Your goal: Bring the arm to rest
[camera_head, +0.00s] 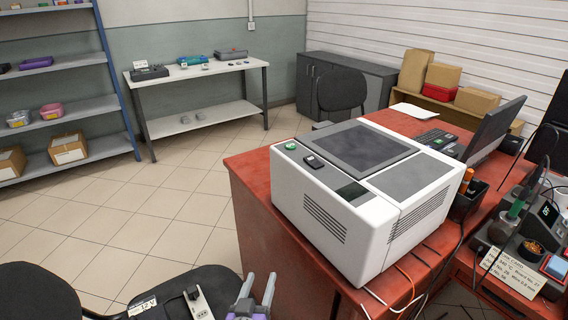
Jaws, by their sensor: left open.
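My left gripper (258,284) shows at the bottom edge, left of centre. Its two grey fingers point up and stand apart, with nothing visible between them. Purple parts show at its base, and the rest of the arm is cut off by the frame. My right gripper is not in view.
A white boxy machine (335,222) stands on the red desk, with cables hanging at its front. A black chair (40,285) is at lower left. A monitor (495,128) and soldering gear (520,215) are at right. Tiled floor (165,205) is clear at left.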

